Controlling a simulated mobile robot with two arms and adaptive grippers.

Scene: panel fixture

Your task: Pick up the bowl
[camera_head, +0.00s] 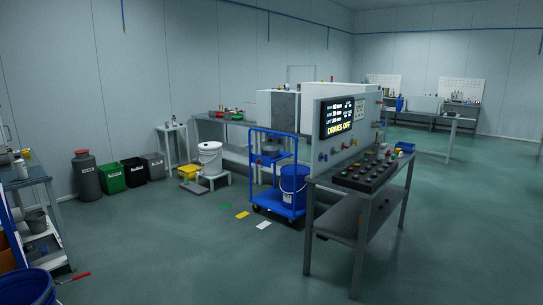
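I cannot pick out the bowl with certainty. Small red (215,113) and green (237,116) items sit on a grey bench against the back wall; they are too small to tell if either is a bowl. A grey pot-like container (36,222) stands on a shelf at the left. Neither of my grippers shows in the head view.
A control table (340,190) with a button box (375,168) stands at the right. A large blue round container (28,287) is at bottom left. A red-handled tool (76,276) lies on open floor.

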